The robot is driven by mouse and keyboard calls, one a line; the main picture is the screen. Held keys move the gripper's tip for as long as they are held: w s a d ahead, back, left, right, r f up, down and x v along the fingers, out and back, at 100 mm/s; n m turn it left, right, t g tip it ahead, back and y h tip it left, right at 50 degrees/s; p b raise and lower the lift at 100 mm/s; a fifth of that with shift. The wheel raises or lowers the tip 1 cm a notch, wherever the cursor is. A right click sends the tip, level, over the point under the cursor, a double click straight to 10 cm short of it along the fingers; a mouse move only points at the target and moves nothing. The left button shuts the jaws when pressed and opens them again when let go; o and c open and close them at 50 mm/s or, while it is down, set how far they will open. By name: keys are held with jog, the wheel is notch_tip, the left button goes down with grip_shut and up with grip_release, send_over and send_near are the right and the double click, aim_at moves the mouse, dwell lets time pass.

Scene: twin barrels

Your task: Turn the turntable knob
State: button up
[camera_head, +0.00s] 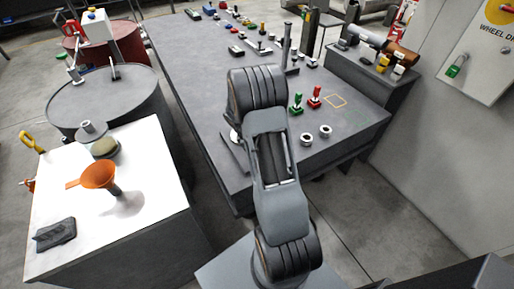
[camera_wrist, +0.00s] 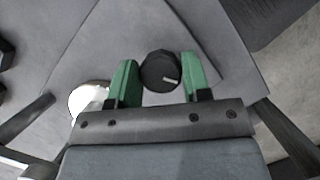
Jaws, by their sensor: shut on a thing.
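The turntable knob (camera_wrist: 158,66) is a round black knob with a white mark on its lower right, in the upper middle of the wrist view. It sits on a grey surface. My gripper (camera_wrist: 161,78) has green fingers, one on each side of the knob, and is shut on it. In the head view my arm covers the knob and the gripper, so I cannot see them there.
A shiny round part (camera_wrist: 88,98) lies left of my gripper. The dark workbench (camera_head: 200,90) carries a green-handled piece (camera_head: 297,103), a red-handled piece (camera_head: 315,97) and several small parts. A white-topped table (camera_head: 150,180) with an orange funnel (camera_head: 98,176) stands left.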

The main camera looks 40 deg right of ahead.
jog(key=shift+n, duration=0.4)
jog(key=o, duration=0.9)
jog(key=shift+o, duration=0.2)
jog(key=v, duration=1.4)
jog(key=shift+a, duration=0.15)
jog(key=shift+s+f, duration=0.1)
jog(key=shift+f, duration=0.05)
